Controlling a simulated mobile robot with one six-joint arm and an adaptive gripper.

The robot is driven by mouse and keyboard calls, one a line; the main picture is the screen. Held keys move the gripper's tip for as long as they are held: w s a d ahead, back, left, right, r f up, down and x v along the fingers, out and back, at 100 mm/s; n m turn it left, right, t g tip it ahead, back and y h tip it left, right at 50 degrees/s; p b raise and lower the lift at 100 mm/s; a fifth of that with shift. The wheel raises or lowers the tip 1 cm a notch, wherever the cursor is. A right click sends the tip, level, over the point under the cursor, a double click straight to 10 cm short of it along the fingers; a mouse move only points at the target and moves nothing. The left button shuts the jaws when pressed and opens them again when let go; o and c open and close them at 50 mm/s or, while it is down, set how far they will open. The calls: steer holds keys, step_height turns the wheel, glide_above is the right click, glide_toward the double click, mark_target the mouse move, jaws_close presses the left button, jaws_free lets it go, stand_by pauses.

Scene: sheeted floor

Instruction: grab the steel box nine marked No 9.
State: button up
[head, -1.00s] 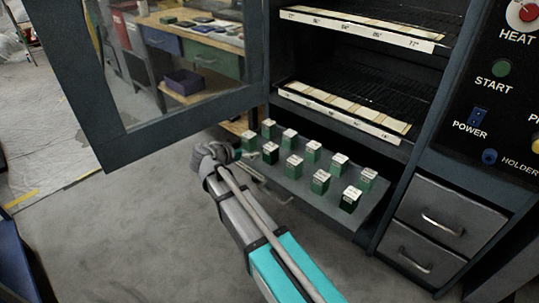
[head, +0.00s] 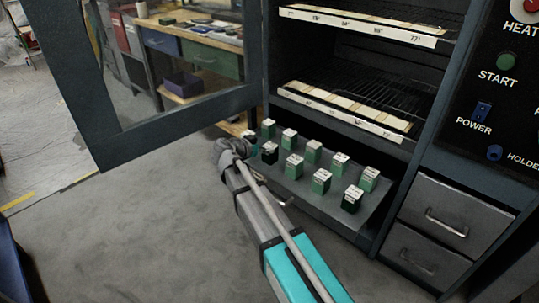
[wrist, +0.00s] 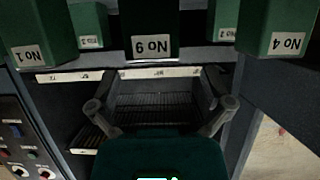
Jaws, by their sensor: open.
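The steel box nine (wrist: 150,46) shows at the top middle of the wrist view, dark green, its white "No 9" label upside down. My gripper (wrist: 163,108) is open, its two fingers spread apart below the box in the picture, with nothing between them. In the head view my gripper (head: 249,149) is at the left end of the shelf of green boxes, close to a dark box (head: 269,154). Labels there are too small to read, so I cannot tell for certain that this is No 9.
Boxes No 1 (wrist: 28,38) and No 4 (wrist: 280,35) flank it; No 3 (wrist: 90,28) and No 2 (wrist: 226,20) also show. The boxes stand on a grey shelf (head: 310,198) under the oven racks. The open glass door (head: 180,118) hangs left; drawers (head: 440,220) are right.

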mark_target(270, 146)
steer(key=shift+s+f+b+x, duration=0.15)
steer(key=shift+b+x, duration=0.35)
steer(key=shift+x, duration=0.45)
steer(key=shift+s+f+b+x, duration=0.1)
steer(key=shift+b+x, duration=0.4)
steer(key=shift+x, duration=0.5)
steer(key=shift+w+d+f, duration=0.2)
steer(key=shift+w+d, duration=0.35)
steer(key=shift+d, duration=0.05)
steer(key=shift+r, duration=0.1)
steer(key=c, duration=1.3)
